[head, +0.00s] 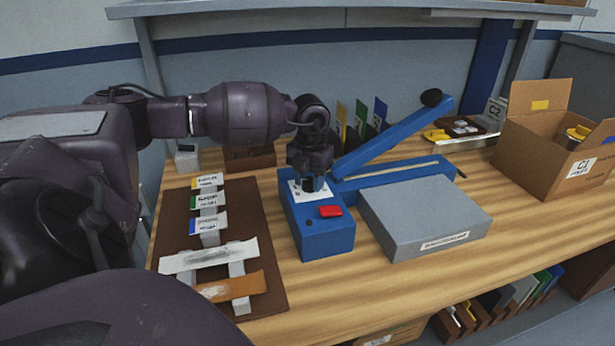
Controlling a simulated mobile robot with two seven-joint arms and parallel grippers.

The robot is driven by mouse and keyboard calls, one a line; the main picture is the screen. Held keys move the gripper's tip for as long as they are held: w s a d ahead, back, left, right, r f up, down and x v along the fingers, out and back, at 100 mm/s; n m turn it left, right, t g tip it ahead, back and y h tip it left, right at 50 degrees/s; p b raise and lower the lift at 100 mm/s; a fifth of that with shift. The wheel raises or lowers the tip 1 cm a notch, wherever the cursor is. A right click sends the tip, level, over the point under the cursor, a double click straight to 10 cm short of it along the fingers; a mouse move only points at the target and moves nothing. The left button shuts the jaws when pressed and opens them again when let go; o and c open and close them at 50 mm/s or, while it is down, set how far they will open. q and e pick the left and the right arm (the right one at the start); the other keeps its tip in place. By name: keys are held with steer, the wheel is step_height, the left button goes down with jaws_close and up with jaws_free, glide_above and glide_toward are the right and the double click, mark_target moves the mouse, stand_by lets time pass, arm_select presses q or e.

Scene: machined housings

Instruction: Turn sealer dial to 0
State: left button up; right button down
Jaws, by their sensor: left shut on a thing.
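The blue impulse sealer (326,239) stands on the wooden bench, with its lever arm (390,139) raised toward the back right and ending in a black knob. A white dial plate (296,191) and a red block or switch (330,211) are on top of its front box. My left gripper (309,185) points down over the dial plate and is shut on the dial, which it mostly hides. The dial's pointer and the number it shows cannot be read. My right gripper is not in view.
A grey box (424,215) lies right of the sealer. A brown board (264,267) with labelled blocks and strips lies to the left. An open cardboard box (557,151) and a tray (462,127) with yellow parts stand at the right. Coloured folders (360,119) stand behind.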

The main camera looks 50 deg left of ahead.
arm_select(q)
steer(key=n, duration=0.2)
steer(key=n+p, duration=0.1)
steer(key=shift+r+n, duration=0.2)
steer(key=shift+n, duration=0.2)
steer(key=shift+n+p, duration=0.75)
steer(key=shift+n, duration=0.45)
steer(key=shift+n+p, duration=0.5)
steer(key=shift+n, duration=0.7)
steer(key=shift+f+n, duration=0.1)
steer(key=shift+n, duration=0.2)
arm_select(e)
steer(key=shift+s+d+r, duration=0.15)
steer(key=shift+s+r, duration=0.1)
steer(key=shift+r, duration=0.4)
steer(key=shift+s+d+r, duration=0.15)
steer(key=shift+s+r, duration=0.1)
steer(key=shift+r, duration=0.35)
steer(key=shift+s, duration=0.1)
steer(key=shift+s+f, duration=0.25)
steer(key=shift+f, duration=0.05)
